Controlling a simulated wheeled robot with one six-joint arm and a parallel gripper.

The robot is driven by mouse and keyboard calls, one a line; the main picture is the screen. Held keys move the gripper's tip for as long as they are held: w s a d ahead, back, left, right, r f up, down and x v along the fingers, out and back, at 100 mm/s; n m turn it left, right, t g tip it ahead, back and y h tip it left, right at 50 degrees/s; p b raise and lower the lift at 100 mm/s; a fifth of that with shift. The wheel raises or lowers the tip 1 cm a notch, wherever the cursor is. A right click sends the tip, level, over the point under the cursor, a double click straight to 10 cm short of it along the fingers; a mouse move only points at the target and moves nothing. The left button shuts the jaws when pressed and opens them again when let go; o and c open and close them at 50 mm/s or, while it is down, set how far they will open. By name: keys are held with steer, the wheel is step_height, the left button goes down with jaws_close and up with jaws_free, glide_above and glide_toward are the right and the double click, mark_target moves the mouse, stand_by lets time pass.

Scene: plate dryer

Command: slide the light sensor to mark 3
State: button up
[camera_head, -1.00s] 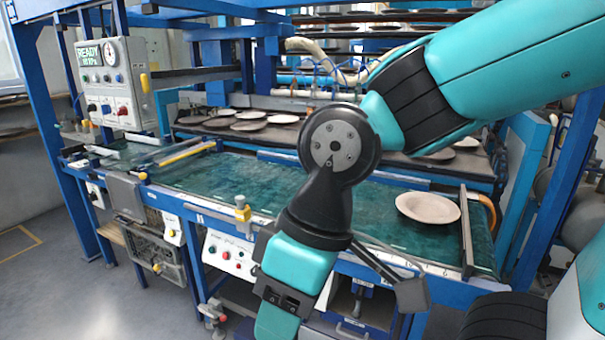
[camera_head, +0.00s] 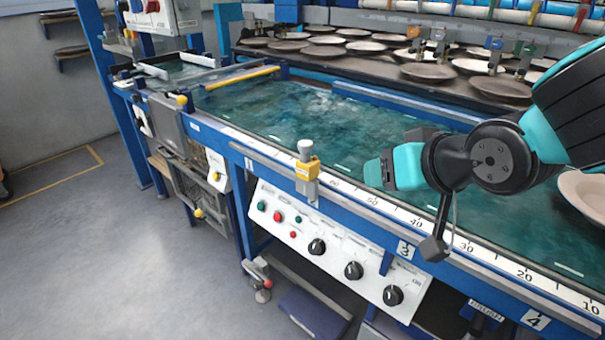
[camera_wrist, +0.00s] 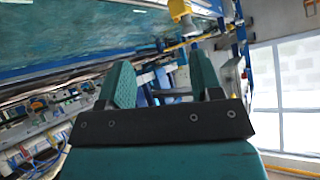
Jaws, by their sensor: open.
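The light sensor (camera_head: 307,172) is a yellow block with a grey knob on top. It sits on the rail at the front edge of the belt, between mark plate 1 (camera_head: 249,164) and mark plate 3 (camera_head: 405,250). A yellow part, likely the sensor, shows at the top of the wrist view (camera_wrist: 181,10). My gripper (camera_head: 374,172) is above the belt, to the right of the sensor and apart from it, pointing left. In the wrist view its two teal fingers (camera_wrist: 160,80) are spread with nothing between them. No mark 2 plate is visible.
The green belt (camera_head: 290,110) is clear around the sensor. A plate (camera_head: 586,196) lies on it at the right. A ruler strip (camera_head: 470,250) runs along the front edge, above a control panel (camera_head: 340,250) with knobs. Mark plate 4 (camera_head: 535,320) is at lower right.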

mark_target(302, 142)
steer(key=w+a+f+t+y+b, duration=0.1)
steer(key=w+a+f+t+b, duration=0.25)
steer(key=f+b, duration=0.2)
steer(key=w+a+n+t+y, duration=0.1)
steer(key=w+a, duration=0.2)
steer(key=w, duration=0.2)
steer(key=w+a+t+y, duration=0.1)
steer(key=w+a, duration=0.3)
steer(key=w, duration=0.2)
steer(key=w+a+n+t+y, duration=0.1)
steer(key=w+a, duration=0.3)
steer(key=w, duration=0.1)
steer(key=shift+w+f+n+p, duration=0.3)
steer(key=shift+p, duration=0.05)
steer(key=shift+c, duration=0.4)
